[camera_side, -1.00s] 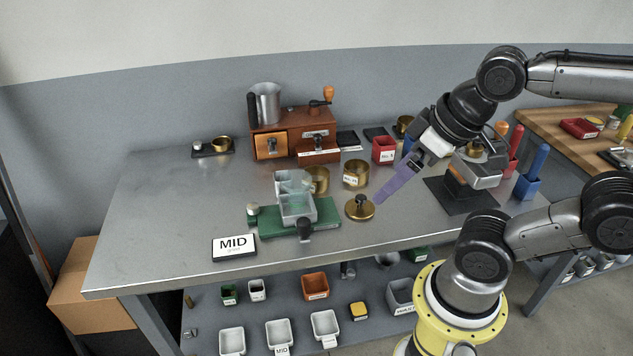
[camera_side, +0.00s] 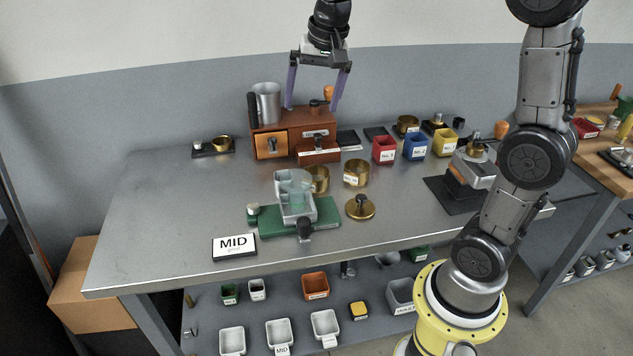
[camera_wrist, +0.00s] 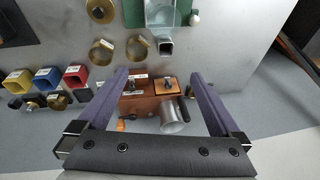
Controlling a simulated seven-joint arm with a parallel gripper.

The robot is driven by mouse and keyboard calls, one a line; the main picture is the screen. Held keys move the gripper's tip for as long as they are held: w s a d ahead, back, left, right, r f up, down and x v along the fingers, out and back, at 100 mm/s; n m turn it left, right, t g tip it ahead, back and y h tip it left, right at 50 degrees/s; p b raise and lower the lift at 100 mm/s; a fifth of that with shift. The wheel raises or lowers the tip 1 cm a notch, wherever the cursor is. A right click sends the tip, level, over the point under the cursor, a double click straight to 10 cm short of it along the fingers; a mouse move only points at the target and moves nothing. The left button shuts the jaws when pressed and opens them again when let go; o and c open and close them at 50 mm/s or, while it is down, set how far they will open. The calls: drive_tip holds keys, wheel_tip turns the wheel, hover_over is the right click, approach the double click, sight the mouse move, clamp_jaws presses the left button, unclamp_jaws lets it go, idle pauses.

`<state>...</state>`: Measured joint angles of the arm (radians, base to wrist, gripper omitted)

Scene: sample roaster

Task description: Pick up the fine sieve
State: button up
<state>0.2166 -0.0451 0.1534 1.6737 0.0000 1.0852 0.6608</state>
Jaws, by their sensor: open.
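Two open brass rings that look like sieves stand on the steel bench in the side view. One ring (camera_side: 323,184) stands close behind the clear plastic cups. The other ring (camera_side: 365,178) is to its right with a small white label. I cannot read which is the fine sieve. Both also show near the top of the wrist view, beyond my fingers. My gripper (camera_side: 312,110) is open and empty, pointing down with its fingers wide apart. It is above the wooden grinder box (camera_side: 290,127), behind the rings and apart from them.
A metal cup (camera_side: 267,104) stands on the grinder box. A brass lid with a knob (camera_side: 360,210) lies in front of the rings. A green base (camera_side: 322,215) carries the clear cups. Red (camera_side: 383,150), blue (camera_side: 415,147) and yellow (camera_side: 444,144) bins stand behind right.

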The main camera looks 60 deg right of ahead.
drive_tip(key=w+d+f+m+g, duration=0.1)
drive_tip(key=w+d+f+m, duration=0.1)
drive_tip(key=w+d+f, duration=0.35)
drive_tip(key=g, duration=0.2)
hover_over(316, 174)
drive_tip(key=s+a, duration=0.2)
drive_tip(key=a, duration=0.1)
wheel_tip(316, 174, down, 9)
drive_tip(key=shift+m+y, duration=0.3)
drive_tip(key=shift+m, duration=0.1)
wheel_tip(316, 174, down, 7)
drive_tip(key=shift+w+d+f, duration=0.1)
drive_tip(key=shift+f, duration=3.15)
drive_tip(key=c, duration=1.1)
